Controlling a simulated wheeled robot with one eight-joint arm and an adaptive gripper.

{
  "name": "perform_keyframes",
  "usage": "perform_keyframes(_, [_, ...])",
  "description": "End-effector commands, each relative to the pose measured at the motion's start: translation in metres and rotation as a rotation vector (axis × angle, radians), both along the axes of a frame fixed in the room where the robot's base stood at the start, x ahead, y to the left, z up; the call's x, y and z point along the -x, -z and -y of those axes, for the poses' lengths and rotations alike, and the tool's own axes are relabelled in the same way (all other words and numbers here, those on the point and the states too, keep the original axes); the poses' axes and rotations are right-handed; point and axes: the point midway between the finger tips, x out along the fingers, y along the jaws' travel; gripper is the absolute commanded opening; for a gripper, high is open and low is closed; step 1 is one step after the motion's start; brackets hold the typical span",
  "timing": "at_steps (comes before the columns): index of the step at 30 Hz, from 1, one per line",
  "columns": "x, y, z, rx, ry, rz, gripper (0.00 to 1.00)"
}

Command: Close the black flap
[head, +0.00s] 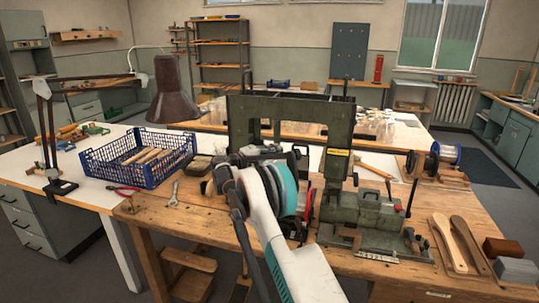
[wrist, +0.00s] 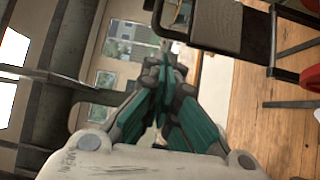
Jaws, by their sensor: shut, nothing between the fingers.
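The green tufting machine (head: 345,105) stands on the wooden bench, with its upright frame behind my arm. In the wrist view, a dark flat panel (wrist: 217,24) with a black edge lies to the upper right of my fingertips; it looks like the black flap, though I cannot be sure. My gripper (wrist: 166,48) is shut and empty, its fingers together and pointing up in the picture. The panel's edge appears close to the fingertips; I cannot tell whether they touch. In the head view my arm hides the gripper's tips and part of the machine.
A blue crate (head: 138,160) holding wooden pieces stands to the left, near a desk lamp (head: 172,92). Pliers (head: 124,190) and a wrench (head: 174,194) lie in front.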

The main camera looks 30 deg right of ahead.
Motion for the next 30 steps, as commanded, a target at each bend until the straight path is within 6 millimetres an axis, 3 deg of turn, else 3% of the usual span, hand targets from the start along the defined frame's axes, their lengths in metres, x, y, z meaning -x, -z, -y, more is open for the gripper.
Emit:
perform_keyframes(3, [0.0,0.001,0.021,0.0,0.002,0.0,0.0])
perform_keyframes(10, [-0.001,-0.001,0.045,0.0,0.0,0.0,0.0])
perform_keyframes(30, [0.003,-0.002,0.045,0.027,-0.001,0.022,0.0])
